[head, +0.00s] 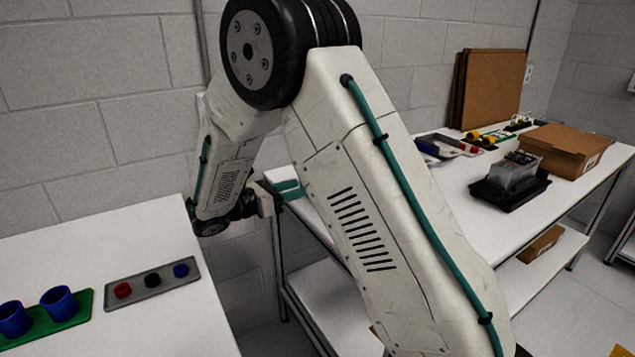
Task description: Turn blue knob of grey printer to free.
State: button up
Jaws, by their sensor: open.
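No whole printer is recognisable in the head view. A flat grey panel (155,288) lies on the white table at the left. It carries a red knob (122,290), a black knob (152,280) and a blue knob (181,270), the blue one at its right end. Which way the blue knob is set is too small to tell. My gripper (276,196) is open, small and partly hidden behind my arm. It is up and to the right of the blue knob, apart from it, over the gap between the tables.
A green tray (84,306) with blue cups (59,303) is left of the panel. The left white table (120,235) is clear behind them. A second table (450,190) at the right bears a cardboard box (565,150) and a black tray (510,192).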

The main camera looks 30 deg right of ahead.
jog(key=d, duration=0.7)
jog(key=shift+w+d+f, duration=0.2)
jog(key=shift+w+d, duration=0.05)
jog(key=shift+w, duration=0.2)
jog(key=c, duration=1)
